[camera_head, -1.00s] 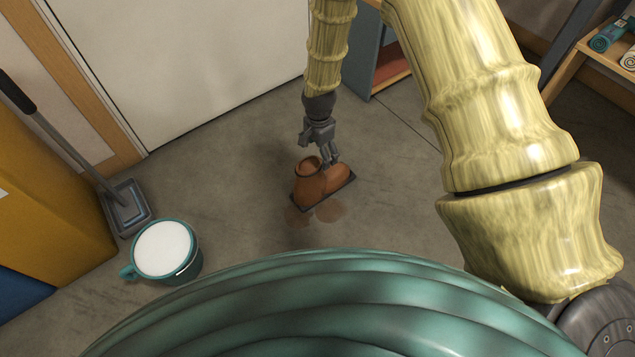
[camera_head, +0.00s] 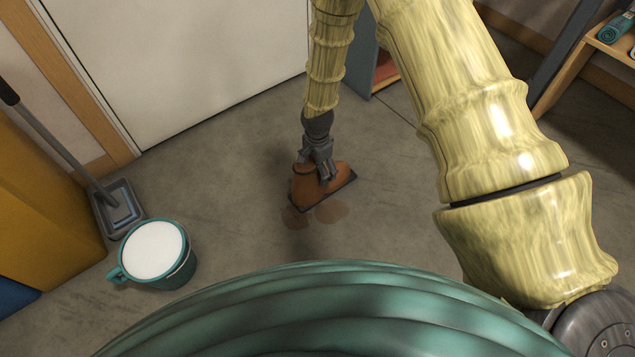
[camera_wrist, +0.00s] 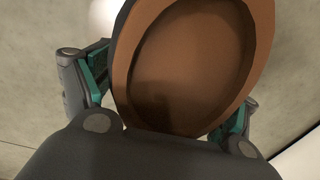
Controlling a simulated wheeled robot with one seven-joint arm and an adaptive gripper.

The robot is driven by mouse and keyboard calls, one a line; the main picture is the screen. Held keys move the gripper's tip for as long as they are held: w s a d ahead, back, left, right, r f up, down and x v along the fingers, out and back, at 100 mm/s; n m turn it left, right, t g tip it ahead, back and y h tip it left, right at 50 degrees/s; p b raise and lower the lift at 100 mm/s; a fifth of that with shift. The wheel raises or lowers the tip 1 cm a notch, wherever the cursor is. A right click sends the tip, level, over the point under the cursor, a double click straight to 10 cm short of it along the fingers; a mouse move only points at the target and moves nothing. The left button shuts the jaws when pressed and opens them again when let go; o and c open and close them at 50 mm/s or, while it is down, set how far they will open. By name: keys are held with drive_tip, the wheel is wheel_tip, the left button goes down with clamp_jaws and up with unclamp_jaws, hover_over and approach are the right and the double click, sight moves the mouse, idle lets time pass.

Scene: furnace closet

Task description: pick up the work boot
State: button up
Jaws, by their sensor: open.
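The brown work boot (camera_head: 311,181) stands on the grey floor near the middle of the head view, with a dark sole. In the wrist view the boot's open top (camera_wrist: 195,65) fills the upper middle, and I look down into it. My gripper (camera_head: 324,174) is at the boot, over its upper part in the head view. In the wrist view my gripper (camera_wrist: 160,88) is open, with one finger on each side of the boot. The fingertips are partly hidden by the boot, so contact cannot be told.
A teal bucket with a white top (camera_head: 153,249) stands at the lower left. A long-handled dustpan (camera_head: 119,208) is beside a yellow cabinet (camera_head: 45,200). A white door (camera_head: 180,60) is behind. Brown stains (camera_head: 328,210) mark the floor before the boot. Open floor lies around it.

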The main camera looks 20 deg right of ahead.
drive_tip(key=shift+c, duration=0.4)
drive_tip(key=c, duration=1.7)
drive_tip(key=shift+c, duration=0.2)
drive_tip(key=shift+r, duration=0.15)
drive_tip(key=shift+c, duration=0.2)
